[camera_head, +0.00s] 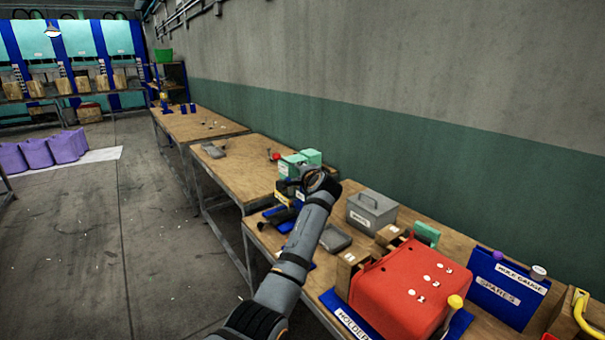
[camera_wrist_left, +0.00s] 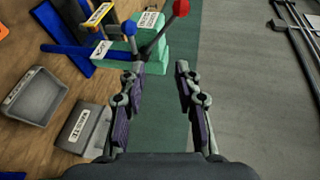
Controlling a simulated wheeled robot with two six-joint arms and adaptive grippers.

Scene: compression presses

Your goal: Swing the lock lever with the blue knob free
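The blue knob (camera_wrist_left: 129,29) tops a short dark lever in the left wrist view, just beyond my left fingertip. A longer lever with a red knob (camera_wrist_left: 181,8) rises to its right. In the head view my left wrist hides much of the press. My right gripper is not in view.
A grey labelled box (camera_head: 371,210), a grey tray (camera_head: 335,239) and a red housing (camera_head: 408,290) stand on the near bench. The wall (camera_head: 450,170) runs close behind the benches; floor at left is open.

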